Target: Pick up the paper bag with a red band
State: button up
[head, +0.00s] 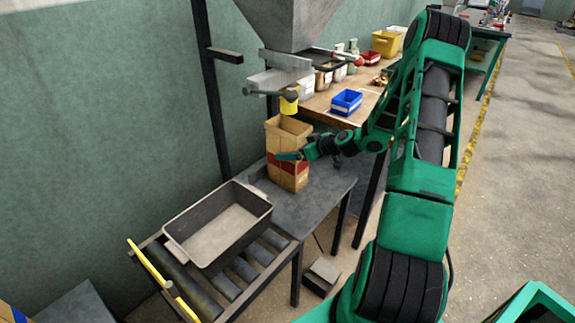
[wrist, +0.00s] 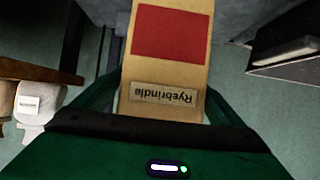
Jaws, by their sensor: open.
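The tall tan paper bag (head: 285,138) with a red band stands upright, open at the top, on a dark grey table below a hopper spout. My gripper (head: 290,157) is at the bag's red band, reaching in from the right. In the wrist view the bag (wrist: 168,70) appears upside down, with a red patch and a label reading "Ryebrindle". The green fingers of my gripper (wrist: 163,90) are open, one on either side of the bag. I cannot tell whether they touch it. The bag's far side is hidden.
A grey metal hopper (head: 285,22) hangs above the bag, with a yellow-ended spout (head: 289,103) just over it. A grey tray (head: 180,238) sits on rollers at the front left. A wooden bench behind holds a blue bin (head: 346,102) and several containers.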

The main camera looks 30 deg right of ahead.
jog(key=shift+c, duration=0.7)
jog(key=c, duration=2)
jog(key=shift+w+r, duration=0.1)
jog(key=shift+r, duration=0.1)
